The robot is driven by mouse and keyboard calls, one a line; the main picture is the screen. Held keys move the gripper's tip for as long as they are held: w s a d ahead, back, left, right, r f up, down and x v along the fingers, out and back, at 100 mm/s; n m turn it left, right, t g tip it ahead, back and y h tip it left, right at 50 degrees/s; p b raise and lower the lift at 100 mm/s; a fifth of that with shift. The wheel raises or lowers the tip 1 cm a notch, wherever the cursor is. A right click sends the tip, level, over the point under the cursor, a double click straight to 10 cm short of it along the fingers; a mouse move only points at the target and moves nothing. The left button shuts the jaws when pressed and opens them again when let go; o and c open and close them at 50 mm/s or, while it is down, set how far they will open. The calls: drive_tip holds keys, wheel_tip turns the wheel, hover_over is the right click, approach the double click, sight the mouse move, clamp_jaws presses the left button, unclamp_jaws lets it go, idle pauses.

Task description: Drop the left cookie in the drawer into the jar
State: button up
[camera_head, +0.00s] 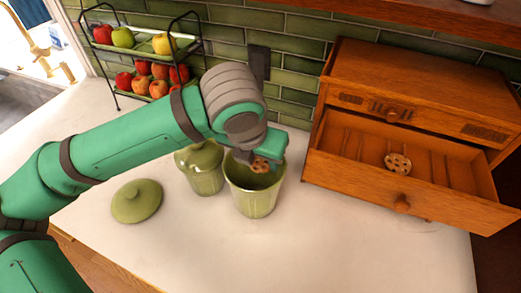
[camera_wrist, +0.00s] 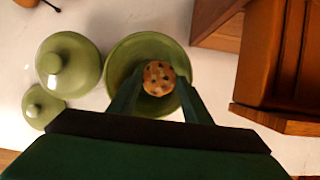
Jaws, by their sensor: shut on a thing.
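My gripper (camera_wrist: 157,92) is shut on a cookie (camera_wrist: 158,77) with dark chips. In the head view the held cookie (camera_head: 260,165) shows at the mouth of the open green jar (camera_head: 254,198). In the wrist view the cookie appears over the opening of the jar (camera_wrist: 117,66). How far it sits above or inside the rim is hard to tell.
A lidded green jar (camera_head: 203,170) stands just left of the open jar. A loose green lid (camera_head: 137,200) lies on the white counter further left. A two-tier fruit rack (camera_head: 150,75) stands at the back. The front counter is clear.

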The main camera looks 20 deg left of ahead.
drive_tip(key=shift+f, duration=0.15)
drive_tip(key=o, duration=0.7)
drive_tip(key=v, duration=1)
drive_tip(key=shift+s+r, duration=0.15)
drive_tip(key=shift+r, duration=0.25)
